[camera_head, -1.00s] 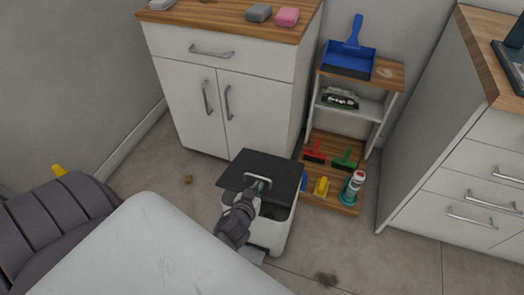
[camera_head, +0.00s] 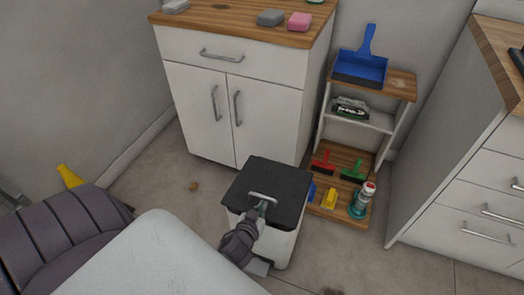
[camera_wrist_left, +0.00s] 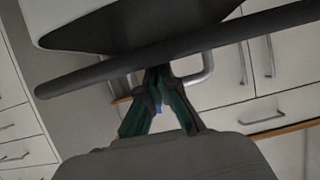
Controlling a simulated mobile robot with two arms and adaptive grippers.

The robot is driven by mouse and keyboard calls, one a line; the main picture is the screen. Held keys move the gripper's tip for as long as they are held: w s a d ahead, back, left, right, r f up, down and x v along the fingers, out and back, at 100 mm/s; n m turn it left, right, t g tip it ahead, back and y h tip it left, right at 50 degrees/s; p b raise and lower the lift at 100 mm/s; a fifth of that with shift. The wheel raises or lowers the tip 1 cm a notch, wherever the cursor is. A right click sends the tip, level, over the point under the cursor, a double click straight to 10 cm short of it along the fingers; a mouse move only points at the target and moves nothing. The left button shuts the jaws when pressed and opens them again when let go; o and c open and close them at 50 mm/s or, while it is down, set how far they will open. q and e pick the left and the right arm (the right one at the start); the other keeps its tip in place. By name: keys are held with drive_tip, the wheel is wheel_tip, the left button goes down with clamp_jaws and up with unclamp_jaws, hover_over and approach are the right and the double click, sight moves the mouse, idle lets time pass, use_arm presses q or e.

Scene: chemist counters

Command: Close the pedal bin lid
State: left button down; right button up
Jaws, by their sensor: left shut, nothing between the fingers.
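The pedal bin (camera_head: 280,243) stands on the floor in front of the white cupboard, with a white body and a dark lid (camera_head: 272,180). My right gripper is not in view.
The white cupboard (camera_head: 205,100) stands behind the bin. A low shelf (camera_head: 385,122) with a blue dustpan (camera_head: 362,68), brushes and a bottle (camera_head: 362,198) is close to the bin's right. Drawers (camera_head: 470,185) stand farther right. A yellow object (camera_head: 69,175) is at left.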

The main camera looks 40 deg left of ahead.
use_arm(q)
drive_tip(key=shift+s+f, duration=0.15)
drive_tip(key=shift+f, duration=0.25)
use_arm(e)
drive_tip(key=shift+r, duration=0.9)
use_arm(q)
drive_tip(key=shift+r, duration=0.15)
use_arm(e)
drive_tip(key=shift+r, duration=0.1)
